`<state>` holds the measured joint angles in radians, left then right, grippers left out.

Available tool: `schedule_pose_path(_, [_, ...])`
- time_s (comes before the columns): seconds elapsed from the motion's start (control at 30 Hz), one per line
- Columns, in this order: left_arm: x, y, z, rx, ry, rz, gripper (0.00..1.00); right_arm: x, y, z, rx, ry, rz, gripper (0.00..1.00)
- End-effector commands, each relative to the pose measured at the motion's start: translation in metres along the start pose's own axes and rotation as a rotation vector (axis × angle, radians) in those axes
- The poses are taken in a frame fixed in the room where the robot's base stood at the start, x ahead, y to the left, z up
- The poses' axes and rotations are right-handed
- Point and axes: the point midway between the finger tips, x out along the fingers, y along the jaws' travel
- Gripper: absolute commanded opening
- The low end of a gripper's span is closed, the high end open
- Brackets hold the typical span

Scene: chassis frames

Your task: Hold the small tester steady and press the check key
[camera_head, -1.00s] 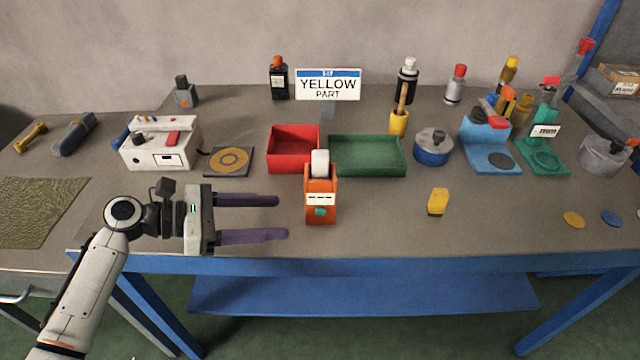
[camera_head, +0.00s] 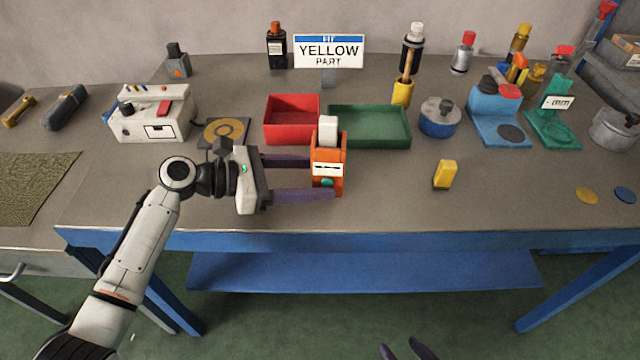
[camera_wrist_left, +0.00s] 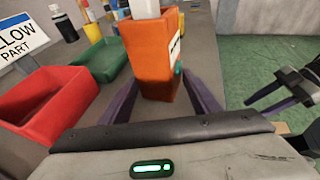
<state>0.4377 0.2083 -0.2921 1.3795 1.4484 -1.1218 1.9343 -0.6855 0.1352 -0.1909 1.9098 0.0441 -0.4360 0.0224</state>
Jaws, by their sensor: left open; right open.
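The small tester (camera_head: 329,165) is an upright orange block with a white top piece, a pale display strip and a teal button (camera_head: 327,183) low on its front. It stands on the table in front of the red and green trays. My left gripper (camera_head: 322,177) is open, coming from the left, with one finger behind the tester and one in front. In the left wrist view the tester (camera_wrist_left: 155,65) stands between the two fingers, with gaps visible. My right gripper (camera_head: 406,351) is open and empty, its fingertips showing at the bottom edge, away from the table.
Behind the tester are a red tray (camera_head: 291,141) and a green tray (camera_head: 370,143). A yellow block (camera_head: 445,175) lies to the right. A white device (camera_head: 152,128) stands left. The table front between tester and yellow block is clear.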

Motion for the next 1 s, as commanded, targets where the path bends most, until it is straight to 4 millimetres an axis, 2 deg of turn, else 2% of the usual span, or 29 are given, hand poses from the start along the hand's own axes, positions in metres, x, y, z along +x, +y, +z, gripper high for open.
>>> schedule_pose_path(0.13, [0.007, 0.0001, 0.0006, 0.0, 0.0, 0.0, 0.56, -0.0001, 0.0001, -0.0031, -0.001, 0.005, 0.0, 0.42])
schedule_pose_path(0.43, [0.0082, 0.0001, 0.0002, 0.001, 0.0, 0.0, 0.56, -0.0001, 0.0001, -0.0027, -0.001, 0.004, 0.0, 0.42])
schedule_pose_path(0.53, [0.0081, 0.0001, 0.0002, 0.001, 0.0, 0.0, 0.4, -0.0001, 0.0001, -0.0025, -0.001, 0.004, 0.0, 0.42])
schedule_pose_path(0.57, [0.0081, 0.0001, 0.0002, 0.001, 0.0, 0.0, 0.39, -0.0001, 0.0001, -0.0024, -0.001, 0.004, 0.0, 0.42])
schedule_pose_path(1.0, [0.0079, 0.0, 0.0002, 0.001, -0.001, 0.0, 0.38, -0.0007, 0.0, 0.0001, 0.0, -0.001, 0.0, 0.42])
